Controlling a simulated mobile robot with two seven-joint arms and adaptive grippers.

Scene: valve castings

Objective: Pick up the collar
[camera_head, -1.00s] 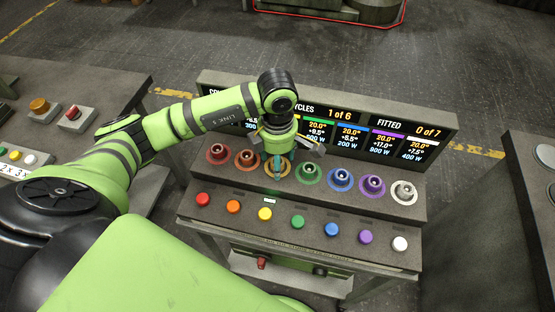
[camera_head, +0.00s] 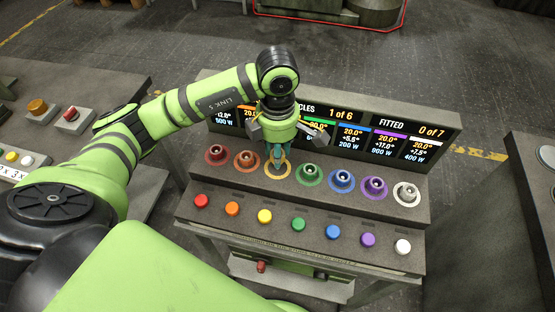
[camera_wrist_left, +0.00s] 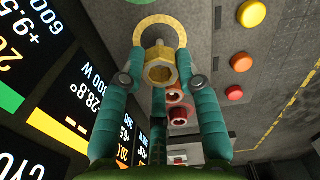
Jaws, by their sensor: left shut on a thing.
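My left gripper (camera_head: 278,157) is shut on a yellow collar (camera_wrist_left: 160,70), which shows between the teal fingers in the left wrist view. In the head view the collar is mostly hidden by the fingers. The gripper points down above the yellow ring (camera_head: 278,177) on the upper step of the console. In the left wrist view the ring (camera_wrist_left: 160,21) shows behind the collar, with its middle partly covered. My right gripper is not in view.
Beside the yellow ring stand red (camera_head: 215,153), orange (camera_head: 246,158), green (camera_head: 309,174), blue (camera_head: 341,179), purple (camera_head: 374,187) and white (camera_head: 406,193) collars. Coloured buttons, such as the yellow button (camera_head: 265,216), line the lower step. A display panel (camera_head: 425,130) rises behind.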

